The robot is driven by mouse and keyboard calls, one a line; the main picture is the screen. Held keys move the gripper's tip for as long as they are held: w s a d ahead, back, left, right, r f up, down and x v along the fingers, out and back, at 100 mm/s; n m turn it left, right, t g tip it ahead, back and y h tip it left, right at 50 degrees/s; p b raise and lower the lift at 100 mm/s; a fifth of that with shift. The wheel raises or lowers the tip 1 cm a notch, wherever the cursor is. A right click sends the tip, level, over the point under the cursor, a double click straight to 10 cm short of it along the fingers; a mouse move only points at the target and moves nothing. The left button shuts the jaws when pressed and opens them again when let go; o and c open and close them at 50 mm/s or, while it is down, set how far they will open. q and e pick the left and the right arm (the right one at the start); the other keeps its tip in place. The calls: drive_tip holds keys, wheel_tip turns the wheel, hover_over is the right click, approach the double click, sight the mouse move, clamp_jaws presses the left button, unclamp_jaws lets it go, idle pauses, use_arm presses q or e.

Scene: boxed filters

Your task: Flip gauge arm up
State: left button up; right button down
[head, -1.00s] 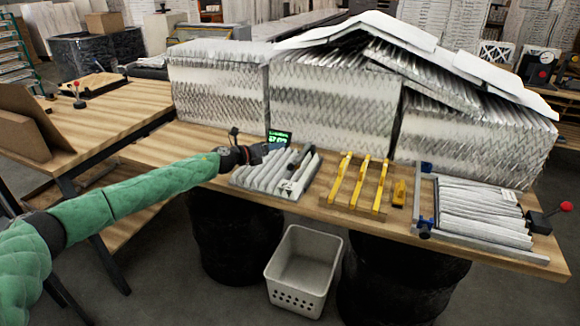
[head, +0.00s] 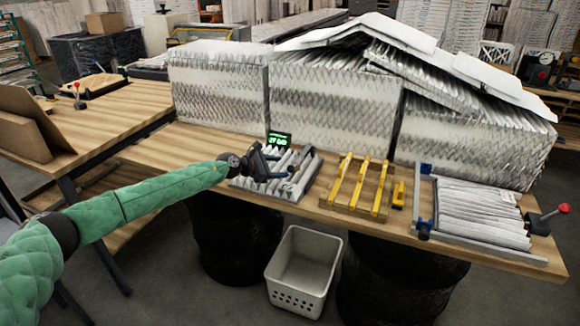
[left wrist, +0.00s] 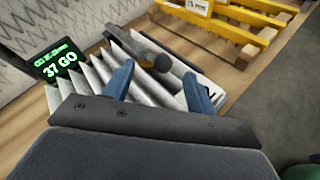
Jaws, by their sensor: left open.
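The gauge arm (left wrist: 135,52) is a dark bar with a cylindrical, copper-banded head, seen in the left wrist view lying low over the pleated filter (left wrist: 85,82). The gauge's display (left wrist: 62,60) glows green and reads "37 GO"; it also shows in the head view (head: 278,140). My left gripper (head: 287,166) is over the front of the filter. In the left wrist view, its blue fingers (left wrist: 158,84) are open and spread, with the arm's head ahead between them. I cannot tell whether they touch it. My right gripper is not in view.
Right of the filter stands a wooden rack with yellow bars (head: 333,182), then a framed filter (head: 480,212) with blue clamps and a red-knobbed lever (head: 562,209). Stacked filters (head: 335,100) wall off the back. A white bin (head: 303,265) sits below the front edge.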

sight(290, 167)
use_arm(q)
drive_tip(key=p+x, duration=0.1)
drive_tip(key=x, duration=0.2)
drive_tip(key=shift+w+d, duration=0.15)
drive_tip(key=shift+d, duration=0.1)
drive_tip(key=shift+p+x, duration=0.35)
drive_tip(key=shift+x, duration=0.7)
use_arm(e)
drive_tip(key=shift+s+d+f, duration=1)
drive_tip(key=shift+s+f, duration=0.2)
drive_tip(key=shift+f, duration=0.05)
use_arm(q)
drive_tip(key=shift+a+f, duration=0.1)
drive_tip(key=shift+f, duration=0.05)
clamp_jaws()
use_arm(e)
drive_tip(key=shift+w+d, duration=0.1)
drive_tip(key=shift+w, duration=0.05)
